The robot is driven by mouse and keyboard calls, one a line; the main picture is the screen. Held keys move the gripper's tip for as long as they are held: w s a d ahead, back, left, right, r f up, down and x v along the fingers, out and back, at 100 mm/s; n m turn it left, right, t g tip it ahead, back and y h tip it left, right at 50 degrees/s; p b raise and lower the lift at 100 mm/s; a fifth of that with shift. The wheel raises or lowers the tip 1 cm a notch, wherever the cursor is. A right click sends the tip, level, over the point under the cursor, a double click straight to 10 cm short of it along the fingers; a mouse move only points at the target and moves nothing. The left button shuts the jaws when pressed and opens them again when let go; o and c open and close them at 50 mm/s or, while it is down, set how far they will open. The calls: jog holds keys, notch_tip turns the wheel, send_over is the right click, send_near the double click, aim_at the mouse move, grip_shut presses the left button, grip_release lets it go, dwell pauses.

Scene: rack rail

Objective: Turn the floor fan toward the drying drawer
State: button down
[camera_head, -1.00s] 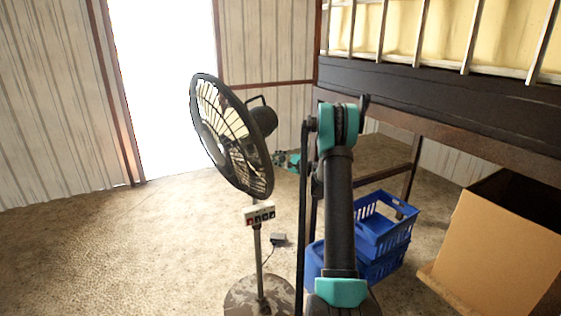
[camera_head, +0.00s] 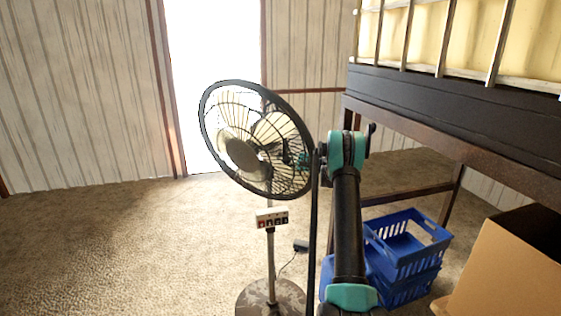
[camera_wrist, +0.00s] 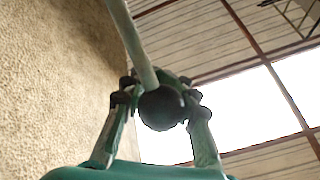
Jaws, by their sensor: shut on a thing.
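The floor fan (camera_head: 257,140) stands left of my arm in the head view, its round caged head facing toward the camera and a little left. A control box (camera_head: 272,217) sits on its pole (camera_head: 271,262). My gripper (camera_wrist: 160,100) is shut around a dark round part (camera_wrist: 161,108) at the fan's back in the wrist view, where a pale pole meets it. In the head view my gripper is mostly hidden behind the fan cage. A long raised dark frame (camera_head: 450,100) with cream panels and pale slats is at upper right; I cannot tell whether it is the drying drawer.
Blue baskets (camera_head: 408,245) are stacked on the floor right of my arm. A cardboard box (camera_head: 520,270) stands at lower right. A small dark box (camera_head: 301,245) with a cable lies behind the pole. Open floor (camera_head: 130,250) lies to the left, before a bright doorway (camera_head: 210,60).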

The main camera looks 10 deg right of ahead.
dwell(0.3)
jog(key=c, duration=1.2)
grip_release()
jog(key=v, duration=1.2)
